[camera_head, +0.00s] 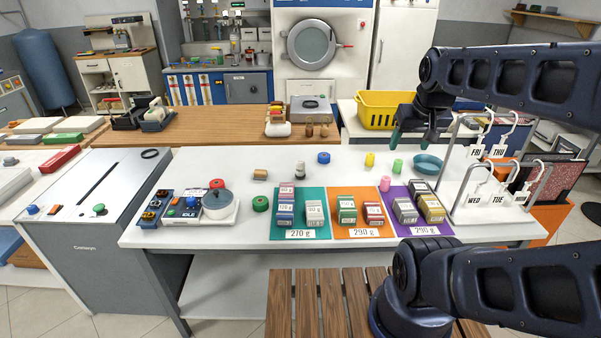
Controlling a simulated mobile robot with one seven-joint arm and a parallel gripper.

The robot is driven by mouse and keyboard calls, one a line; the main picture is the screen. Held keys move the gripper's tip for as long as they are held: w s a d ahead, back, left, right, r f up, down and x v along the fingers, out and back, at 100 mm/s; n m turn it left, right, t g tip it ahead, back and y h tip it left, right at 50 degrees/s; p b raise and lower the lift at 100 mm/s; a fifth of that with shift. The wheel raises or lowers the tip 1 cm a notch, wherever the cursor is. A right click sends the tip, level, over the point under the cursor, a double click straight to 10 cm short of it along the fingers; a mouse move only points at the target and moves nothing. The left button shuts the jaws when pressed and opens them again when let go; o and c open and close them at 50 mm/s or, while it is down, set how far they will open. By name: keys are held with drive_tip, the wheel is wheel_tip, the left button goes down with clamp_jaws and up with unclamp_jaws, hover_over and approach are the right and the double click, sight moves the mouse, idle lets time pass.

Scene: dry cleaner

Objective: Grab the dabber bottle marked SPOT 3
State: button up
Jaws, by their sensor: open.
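Any marking on these bottles is too small to read, so I cannot tell which is SPOT 3. My gripper (412,143) is open and appears empty, its fingers pointing down above the back right of the white table. It is well to the right of all three bottles.
Thread spools, including a blue one (323,158), lie around the table. Weight-like blocks stand on teal, orange and purple mats (301,221). A teal bowl (427,164) and a tag rack (468,200) are at right. A yellow basket (378,111) stands behind.

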drive_tip(key=w+a+r+m+g, duration=0.1)
drive_tip(key=w+a+m, duration=0.3)
drive_tip(key=w, duration=0.9)
drive_tip(key=m+g, duration=0.4)
drive_tip(key=m, duration=0.7)
hover_over(300, 161)
drive_tip(key=f, duration=2.6)
drive_tip(key=shift+s+d+f, duration=0.1)
drive_tip(key=shift+s+d, duration=0.1)
drive_tip(key=shift+s, duration=0.15)
drive_tip(key=shift+a+f, duration=0.15)
drive_tip(key=shift+f, duration=0.35)
wheel_tip(300, 161, down, 4)
drive_tip(key=shift+f, duration=0.15)
drive_tip(key=shift+w+f, duration=0.15)
drive_tip(key=shift+f, duration=1.35)
drive_tip(key=shift+w+f, duration=0.1)
drive_tip(key=shift+f, duration=1.4)
drive_tip(key=c, duration=1.1)
